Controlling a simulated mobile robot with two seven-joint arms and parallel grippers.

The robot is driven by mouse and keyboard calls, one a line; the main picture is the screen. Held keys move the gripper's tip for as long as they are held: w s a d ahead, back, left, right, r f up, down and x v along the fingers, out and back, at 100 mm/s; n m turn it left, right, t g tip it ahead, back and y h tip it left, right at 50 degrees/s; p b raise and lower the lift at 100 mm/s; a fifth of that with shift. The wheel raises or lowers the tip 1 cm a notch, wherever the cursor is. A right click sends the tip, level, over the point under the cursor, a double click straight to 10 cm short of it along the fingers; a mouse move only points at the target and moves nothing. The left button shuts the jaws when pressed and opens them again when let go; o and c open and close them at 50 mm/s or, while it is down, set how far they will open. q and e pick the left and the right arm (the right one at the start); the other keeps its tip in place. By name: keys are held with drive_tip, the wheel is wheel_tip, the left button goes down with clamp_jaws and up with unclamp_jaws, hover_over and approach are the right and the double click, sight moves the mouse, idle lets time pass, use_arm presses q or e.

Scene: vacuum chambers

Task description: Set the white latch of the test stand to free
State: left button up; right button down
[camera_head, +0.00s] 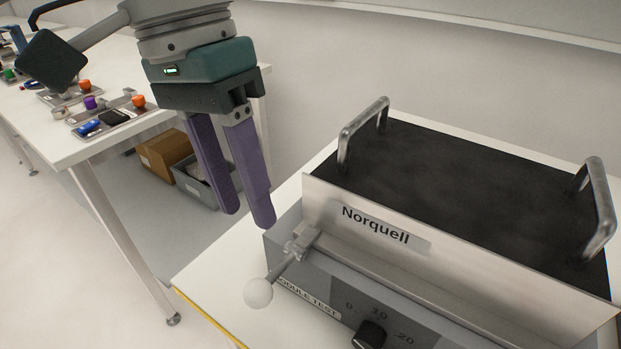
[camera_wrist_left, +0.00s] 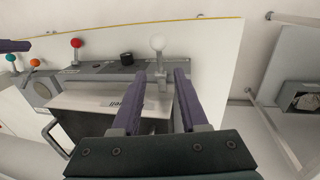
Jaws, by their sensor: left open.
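The test stand (camera_head: 400,285) is a grey unit with a "MODULE TEST" label and a black dial (camera_head: 369,335). Its latch is a metal lever with a white ball knob (camera_head: 258,293), at the left end of the stand's front, with the ball sticking out toward the near left. My left gripper (camera_head: 249,217) is open and empty, pointing down above and behind the latch, apart from it. In the left wrist view, the white knob (camera_wrist_left: 157,43) shows beyond and between the two fingers (camera_wrist_left: 166,78).
A module marked "Norquell" (camera_head: 376,226), with a black top and two metal handles, sits on the stand. A red knob (camera_wrist_left: 76,43) stands farther along the stand. A side table (camera_head: 60,140) holds trays of small parts. Boxes (camera_head: 165,151) lie on the floor.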

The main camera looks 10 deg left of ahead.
sight(270, 275)
use_arm(q)
drive_tip(key=f, duration=0.2)
drive_tip(key=d+f, duration=0.1)
drive_tip(key=f, duration=0.2)
drive_tip(key=f+b, duration=0.1)
drive_tip(key=f, duration=0.2)
drive_tip(key=shift+s+d+f, duration=0.2)
drive_tip(key=shift+s+d, duration=0.1)
clamp_jaws()
idle(1.0)
